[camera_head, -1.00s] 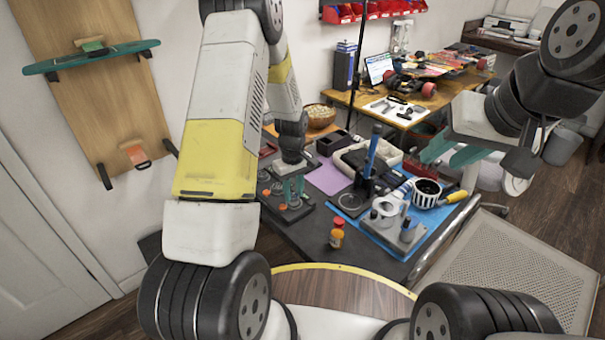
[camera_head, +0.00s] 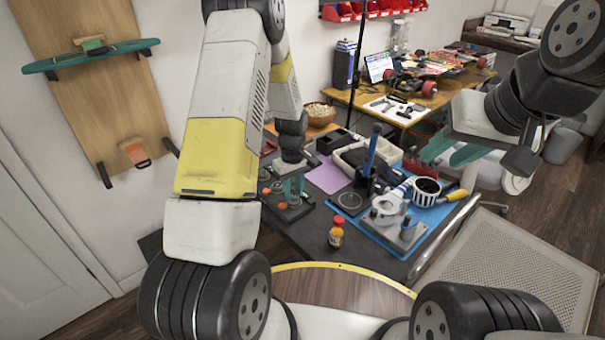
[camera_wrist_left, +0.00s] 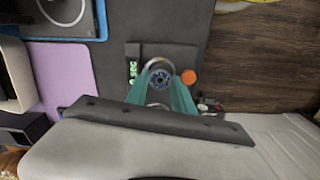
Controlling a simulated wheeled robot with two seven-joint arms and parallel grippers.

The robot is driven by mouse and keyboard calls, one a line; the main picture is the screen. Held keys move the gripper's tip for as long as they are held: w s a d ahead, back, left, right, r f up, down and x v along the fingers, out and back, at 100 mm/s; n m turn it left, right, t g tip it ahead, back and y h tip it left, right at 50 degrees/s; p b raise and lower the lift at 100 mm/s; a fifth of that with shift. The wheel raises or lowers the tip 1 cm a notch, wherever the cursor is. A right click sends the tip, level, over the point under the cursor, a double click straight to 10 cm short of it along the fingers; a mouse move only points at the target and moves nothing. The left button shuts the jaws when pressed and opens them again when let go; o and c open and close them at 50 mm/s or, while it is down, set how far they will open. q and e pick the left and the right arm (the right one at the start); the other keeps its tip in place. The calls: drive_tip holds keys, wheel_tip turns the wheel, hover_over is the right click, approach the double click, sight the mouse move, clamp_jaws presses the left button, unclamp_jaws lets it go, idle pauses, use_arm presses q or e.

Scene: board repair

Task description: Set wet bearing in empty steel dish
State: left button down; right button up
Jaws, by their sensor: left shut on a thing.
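My left gripper (camera_head: 290,188) points down over a black station with round steel rims and orange caps (camera_head: 280,205). In the left wrist view its two teal fingers (camera_wrist_left: 162,82) are shut on a small round bearing (camera_wrist_left: 160,78) with a dark blue-grey face. Curved steel rims (camera_wrist_left: 157,62) show behind and below the bearing; I cannot tell whether it touches them. In the left wrist view an orange cap (camera_wrist_left: 189,76) lies just right of the fingers. A round steel dish or ring (camera_head: 351,200) rests on a dark pad at the middle. My right gripper (camera_head: 455,154) hangs open and empty at the right.
A red-capped bottle (camera_head: 337,236) stands at the table's front. A blue mat (camera_head: 421,242) holds a metal fixture (camera_head: 388,207) and a striped cup (camera_head: 426,191). An upright blue-handled tool (camera_head: 371,150) rises behind the steel ring. A purple mat (camera_head: 328,177) lies flat and clear.

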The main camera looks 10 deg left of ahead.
use_arm(q)
drive_tip(key=shift+s+f, duration=0.1)
drive_tip(key=shift+f, duration=0.9)
idle(2.1)
drive_tip(key=c, duration=1)
unclamp_jaws()
drive_tip(key=c, duration=0.3)
drive_tip(key=shift+o, duration=1.2)
drive_tip(key=shift+r, duration=3.6)
